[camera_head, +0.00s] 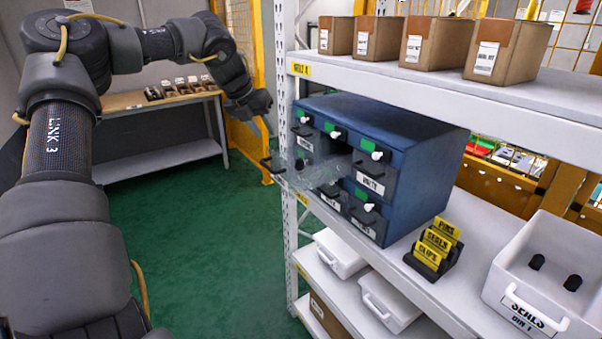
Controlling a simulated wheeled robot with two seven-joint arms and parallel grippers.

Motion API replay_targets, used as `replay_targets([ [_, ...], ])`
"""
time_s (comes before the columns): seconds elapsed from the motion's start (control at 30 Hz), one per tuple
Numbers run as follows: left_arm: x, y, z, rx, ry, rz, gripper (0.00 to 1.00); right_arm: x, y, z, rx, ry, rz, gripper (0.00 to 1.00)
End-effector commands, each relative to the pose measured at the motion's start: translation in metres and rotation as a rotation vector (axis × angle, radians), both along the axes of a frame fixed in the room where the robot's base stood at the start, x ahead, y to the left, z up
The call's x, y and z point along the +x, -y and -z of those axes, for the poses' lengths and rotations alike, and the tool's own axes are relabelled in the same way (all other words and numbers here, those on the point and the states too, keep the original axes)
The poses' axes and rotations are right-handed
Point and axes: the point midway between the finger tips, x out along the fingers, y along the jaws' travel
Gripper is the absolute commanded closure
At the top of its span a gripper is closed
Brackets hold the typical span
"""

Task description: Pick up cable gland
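I cannot make out a cable gland in this view. A blue drawer cabinet (425,150) stands on the white shelf, with several small labelled drawers. One upper-left drawer (310,172) looks translucent and pulled out toward the left; its contents are not clear. My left gripper (268,128) hangs just left of the cabinet, above the pulled-out drawer's front end. Its fingers are too small and blurred to tell whether they are open or shut, or whether they touch the drawer. My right gripper is not in view.
A yellow label holder (437,246) stands right of the cabinet. A white SEALS bin (545,285) holds black pieces. Brown boxes (438,47) line the shelf above. White bins (388,302) sit below. A table (160,100) stands far left; green floor between is clear.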

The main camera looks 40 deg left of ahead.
Motion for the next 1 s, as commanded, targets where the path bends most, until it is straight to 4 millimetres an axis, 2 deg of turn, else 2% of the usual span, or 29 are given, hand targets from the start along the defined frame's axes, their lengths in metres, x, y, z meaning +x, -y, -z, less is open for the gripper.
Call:
replay_targets([
  [0.03,0.002,0.028,-0.007,0.059,-0.039,0.074,0.66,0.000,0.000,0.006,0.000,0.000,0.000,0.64],
  [0.1,0.001,0.058,-0.015,0.117,-0.085,0.151,0.66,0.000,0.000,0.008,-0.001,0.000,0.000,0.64],
  [0.2,-0.002,0.087,-0.020,0.173,-0.132,0.224,0.66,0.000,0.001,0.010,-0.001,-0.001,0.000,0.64],
  [0.3,-0.004,0.102,-0.023,0.204,-0.158,0.262,0.66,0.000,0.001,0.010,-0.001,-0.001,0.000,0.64],
  [0.5,-0.004,0.107,-0.021,0.214,-0.167,0.275,0.66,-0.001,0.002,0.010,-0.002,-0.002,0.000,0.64],
  [0.8,0.010,0.105,0.019,0.212,-0.167,0.274,0.66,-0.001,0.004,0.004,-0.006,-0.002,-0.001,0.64],
  [1.0,0.013,0.105,0.029,0.212,-0.163,0.273,0.66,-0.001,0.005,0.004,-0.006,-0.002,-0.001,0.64],
])
